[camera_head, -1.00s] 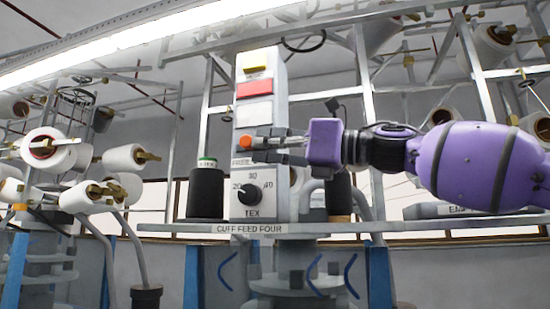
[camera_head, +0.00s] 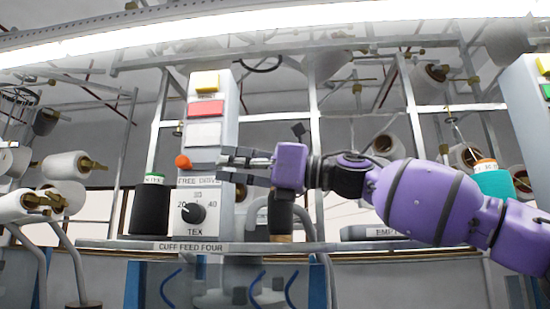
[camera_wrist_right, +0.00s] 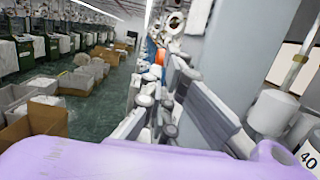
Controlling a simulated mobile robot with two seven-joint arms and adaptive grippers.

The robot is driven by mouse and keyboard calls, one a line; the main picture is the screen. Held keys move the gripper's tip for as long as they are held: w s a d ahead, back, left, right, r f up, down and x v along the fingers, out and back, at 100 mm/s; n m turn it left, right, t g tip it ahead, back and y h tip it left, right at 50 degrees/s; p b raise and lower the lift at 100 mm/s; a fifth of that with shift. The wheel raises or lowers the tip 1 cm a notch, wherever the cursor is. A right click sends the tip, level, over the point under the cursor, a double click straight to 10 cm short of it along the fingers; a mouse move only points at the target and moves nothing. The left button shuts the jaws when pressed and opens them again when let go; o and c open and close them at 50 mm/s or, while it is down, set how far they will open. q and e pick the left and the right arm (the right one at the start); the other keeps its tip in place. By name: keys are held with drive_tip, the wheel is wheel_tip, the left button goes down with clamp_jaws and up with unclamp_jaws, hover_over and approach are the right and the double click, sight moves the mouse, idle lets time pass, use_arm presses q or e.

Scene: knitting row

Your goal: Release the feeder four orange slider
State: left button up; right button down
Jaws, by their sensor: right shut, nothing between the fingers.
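The orange slider (camera_head: 183,161) is a round orange knob at the left edge of the CUFF FEED FOUR panel (camera_head: 210,155), above the FREE DRIVE label and below a white square. It also shows in the right wrist view (camera_wrist_right: 160,56), beyond the fingers. My right gripper (camera_head: 224,165) is shut and empty, in front of the panel to the right of the slider at about its height. A clear gap separates its fingertips from the slider. In the right wrist view the grey fingers (camera_wrist_right: 178,72) point toward the panel. My left gripper is not in view.
Above the slider are a yellow button (camera_head: 207,82) and a red button (camera_head: 206,108). Below it is a black TEX dial (camera_head: 194,212). A black cone (camera_head: 151,208) stands left of the panel, on the shelf rail (camera_head: 120,244). A turquoise cone (camera_head: 494,183) stands at the right.

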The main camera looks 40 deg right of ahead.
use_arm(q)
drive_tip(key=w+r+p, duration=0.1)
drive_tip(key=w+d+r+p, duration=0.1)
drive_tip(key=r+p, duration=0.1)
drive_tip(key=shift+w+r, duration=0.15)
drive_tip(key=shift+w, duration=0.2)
use_arm(e)
drive_tip(key=v, duration=0.7)
drive_tip(key=shift+w+d+f, duration=0.25)
drive_tip(key=shift+d+f, duration=0.05)
drive_tip(key=shift+f, duration=0.05)
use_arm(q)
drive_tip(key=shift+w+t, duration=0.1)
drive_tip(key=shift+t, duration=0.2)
use_arm(e)
drive_tip(key=shift+w, duration=0.1)
